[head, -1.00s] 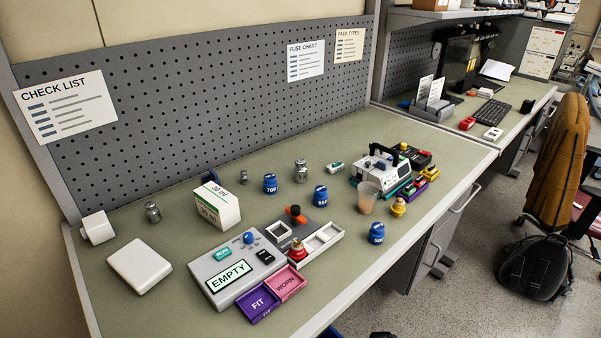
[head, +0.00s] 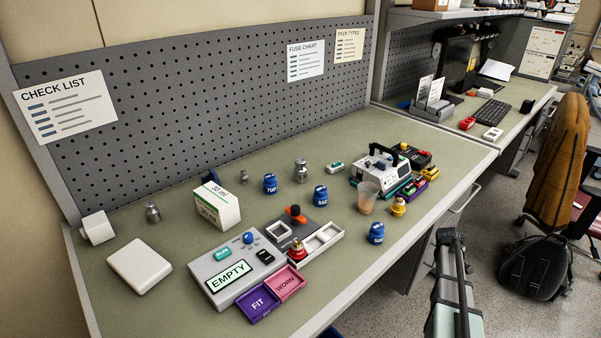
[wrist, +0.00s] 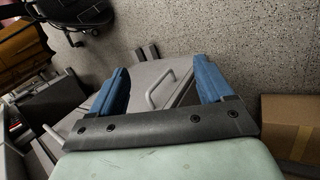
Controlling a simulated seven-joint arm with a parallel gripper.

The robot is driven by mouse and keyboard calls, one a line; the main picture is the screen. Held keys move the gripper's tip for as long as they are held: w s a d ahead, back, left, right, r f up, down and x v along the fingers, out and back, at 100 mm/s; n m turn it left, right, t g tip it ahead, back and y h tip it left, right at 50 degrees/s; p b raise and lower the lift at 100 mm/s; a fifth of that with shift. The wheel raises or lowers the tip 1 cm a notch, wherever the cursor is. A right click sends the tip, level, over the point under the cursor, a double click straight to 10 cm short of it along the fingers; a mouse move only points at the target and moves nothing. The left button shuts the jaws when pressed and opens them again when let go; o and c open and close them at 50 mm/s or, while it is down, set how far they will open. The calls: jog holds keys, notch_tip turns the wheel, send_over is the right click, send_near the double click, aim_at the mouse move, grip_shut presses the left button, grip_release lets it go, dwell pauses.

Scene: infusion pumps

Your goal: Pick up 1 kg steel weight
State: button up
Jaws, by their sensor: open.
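Several steel weights stand on the bench; labels are too small to read. The largest (head: 300,171) is upright near the back middle. A smaller steel weight (head: 153,212) stands at the left and a tiny one (head: 243,177) behind the white box. My gripper (wrist: 161,76) shows two blue fingers spread wide with nothing between them in the wrist view. That view shows the floor and a drawer handle, with no weight in sight. In the head view my arm is in front of the bench's front edge, well to the right of the weights.
Blue weights (head: 270,184) (head: 320,195) (head: 376,233) stand near the steel ones. A cardboard box (wrist: 292,122) is on the floor.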

jog(key=w+d+r+t+h, duration=0.1)
jog(key=w+d+r+t, duration=0.1)
jog(key=w+d+r, duration=0.5)
jog(key=w+d+r+t+h, duration=0.15)
jog(key=w+r, duration=0.25)
jog(key=r, duration=0.7)
jog(key=w+d+r+t+h, duration=0.1)
jog(key=w+d+r+t, duration=0.2)
jog(key=w+r, duration=0.45)
jog(key=w+a+r+m+t, duration=0.1)
jog(key=w+a+r+t, duration=0.2)
jog(key=r, duration=0.8)
jog(key=w+a+r+t, duration=0.2)
jog(key=w+a+r, duration=0.15)
jog(key=r, duration=0.75)
jog(key=m+g+y, duration=0.1)
jog(key=g+y, duration=0.8)
jog(key=y, duration=0.2)
send_over(301, 166)
jog(key=s+d, duration=0.2)
jog(key=s, duration=0.2)
notch_tip(301, 166, down, 8)
jog(key=shift+t, duration=0.25)
jog(key=x, duration=1.3)
jog(key=shift+d+f, duration=0.1)
jog(key=shift+f, duration=0.15)
